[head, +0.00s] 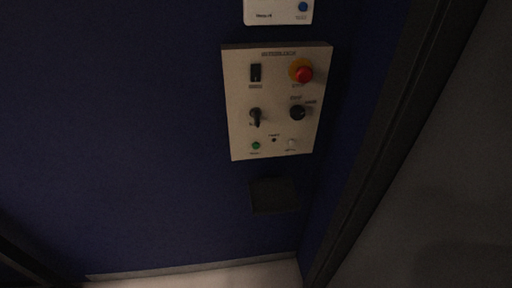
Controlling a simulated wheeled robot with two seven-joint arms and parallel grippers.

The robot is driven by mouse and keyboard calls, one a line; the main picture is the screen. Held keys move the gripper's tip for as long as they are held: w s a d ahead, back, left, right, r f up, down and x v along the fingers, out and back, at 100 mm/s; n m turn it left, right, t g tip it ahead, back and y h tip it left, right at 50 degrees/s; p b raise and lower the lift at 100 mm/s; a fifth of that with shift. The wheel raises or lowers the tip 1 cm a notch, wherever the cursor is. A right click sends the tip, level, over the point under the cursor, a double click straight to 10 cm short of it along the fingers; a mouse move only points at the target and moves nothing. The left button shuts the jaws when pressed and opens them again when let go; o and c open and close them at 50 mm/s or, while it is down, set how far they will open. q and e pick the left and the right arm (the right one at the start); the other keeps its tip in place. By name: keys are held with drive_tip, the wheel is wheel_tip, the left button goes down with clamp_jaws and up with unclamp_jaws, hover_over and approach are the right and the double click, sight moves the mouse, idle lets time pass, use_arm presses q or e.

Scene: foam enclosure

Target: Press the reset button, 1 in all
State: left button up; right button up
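A beige control panel (277,90) is on the dark blue wall, right of the middle in the head view. It carries a black rocker switch (256,72), a red mushroom button (304,74) on an orange-yellow base, a black lever knob (256,116) and a round black knob (297,112). Along its bottom are a green button (256,145), a small dark dot (274,140) and a pale button (291,143). A blue button (303,6) is on a white box above. Neither gripper is in view.
The white box (265,11) is cut off by the top edge. A dark box (274,196) is below the panel. A dark vertical frame (385,150) and a grey surface (455,160) are at the right. The blue wall (110,130) is bare on the left.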

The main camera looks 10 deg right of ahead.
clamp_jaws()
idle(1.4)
